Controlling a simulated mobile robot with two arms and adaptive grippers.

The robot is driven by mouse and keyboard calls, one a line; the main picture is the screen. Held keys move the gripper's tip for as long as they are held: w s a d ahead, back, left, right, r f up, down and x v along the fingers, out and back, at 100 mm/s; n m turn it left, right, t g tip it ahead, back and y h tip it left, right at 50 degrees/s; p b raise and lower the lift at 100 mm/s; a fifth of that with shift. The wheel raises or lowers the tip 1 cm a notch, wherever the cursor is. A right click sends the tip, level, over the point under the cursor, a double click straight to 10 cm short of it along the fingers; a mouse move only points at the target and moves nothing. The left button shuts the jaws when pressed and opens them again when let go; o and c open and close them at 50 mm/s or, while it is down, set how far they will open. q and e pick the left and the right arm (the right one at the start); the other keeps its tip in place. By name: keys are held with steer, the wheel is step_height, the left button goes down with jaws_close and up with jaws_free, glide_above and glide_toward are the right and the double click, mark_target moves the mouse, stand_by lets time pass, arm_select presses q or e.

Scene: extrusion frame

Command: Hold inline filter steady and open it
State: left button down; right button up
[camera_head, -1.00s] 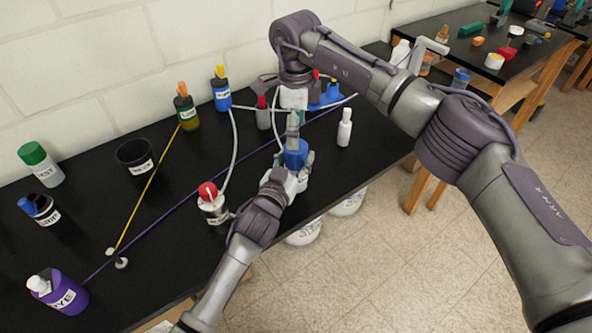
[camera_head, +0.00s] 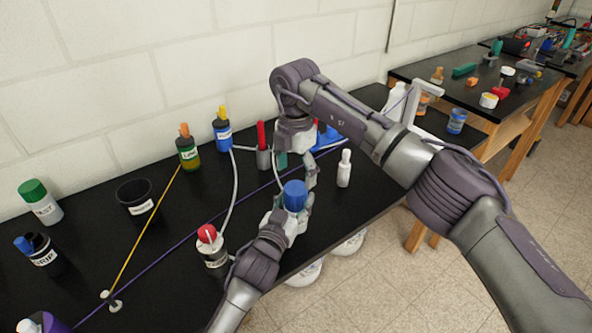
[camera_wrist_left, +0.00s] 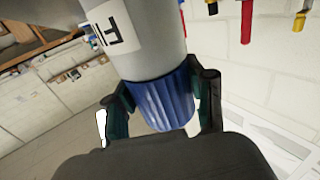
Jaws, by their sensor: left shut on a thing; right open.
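The inline filter has a blue ribbed cap (camera_head: 295,194) above the bench near its front edge. In the left wrist view its grey body (camera_wrist_left: 152,52) carries a partly seen label, upside down, with the blue cap (camera_wrist_left: 163,103) between the fingers. My left gripper (camera_head: 292,213) is shut on the filter; its fingers (camera_wrist_left: 163,88) flank the cap area, and exact contact is hard to tell. My right gripper (camera_head: 297,172) is open, pointing down just above and behind the cap, with its fingers spread and nothing seen between them.
A red-topped bottle (camera_head: 212,248) stands left of my left gripper, with a white tube running from it. A white bottle (camera_head: 344,170) stands close on the right. Yellow and purple cords cross the black bench. The wall is behind.

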mark_target(296, 188)
steer(key=m, duration=1)
steer(key=shift+m, duration=0.3)
steer(key=shift+f, duration=0.25)
step_height(296, 188, down, 8)
steer(key=shift+r, duration=0.2)
steer(key=c, duration=1.1)
steer(key=o, duration=1.2)
steer(key=shift+c, duration=0.2)
